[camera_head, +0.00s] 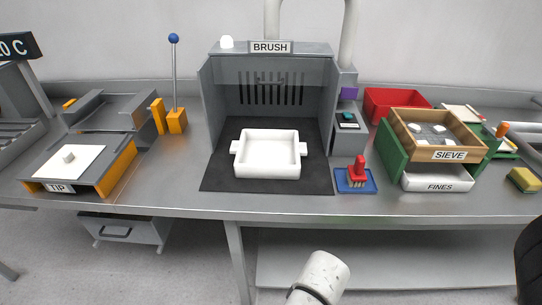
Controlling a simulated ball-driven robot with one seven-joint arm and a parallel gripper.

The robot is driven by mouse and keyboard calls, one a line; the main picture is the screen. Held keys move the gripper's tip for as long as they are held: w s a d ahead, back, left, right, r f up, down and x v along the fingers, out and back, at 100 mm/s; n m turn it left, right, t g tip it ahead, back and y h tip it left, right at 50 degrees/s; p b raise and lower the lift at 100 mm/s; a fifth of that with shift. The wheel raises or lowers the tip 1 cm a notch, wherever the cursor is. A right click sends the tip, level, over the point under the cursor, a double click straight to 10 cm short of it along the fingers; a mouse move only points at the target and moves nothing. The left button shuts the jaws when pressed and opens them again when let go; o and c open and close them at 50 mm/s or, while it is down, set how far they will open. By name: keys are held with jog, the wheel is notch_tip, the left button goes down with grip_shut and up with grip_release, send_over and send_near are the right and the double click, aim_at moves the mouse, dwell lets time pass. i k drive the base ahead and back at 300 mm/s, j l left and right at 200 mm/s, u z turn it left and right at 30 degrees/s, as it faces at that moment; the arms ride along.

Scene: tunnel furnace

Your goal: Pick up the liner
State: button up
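A flat white sheet (69,160), which looks like the liner, lies on the grey and orange TIP stand (116,167) at the left. A small pale block (68,156) sits on the sheet. A white tray (269,153) with two side handles stands on the dark mat in the BRUSH booth; it looks empty. I cannot tell for sure which white thing the task means. A white rounded part of my arm shows at the bottom centre. My gripper's fingers are not in view.
A red brush (359,170) rests on a blue pad right of the mat. The SIEVE box (432,131) stands above the white FINES tray (437,180) at the right. A blue-topped rod (174,70) rises between TIP and BRUSH. The front bench strip is mostly clear.

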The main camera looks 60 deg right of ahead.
aim_at(71, 161)
jog(key=u, duration=0.35)
jog(key=i+l+u, duration=0.1)
jog(key=i+u, duration=0.25)
jog(key=i+l+u, duration=0.3)
jog(key=i+j, duration=0.05)
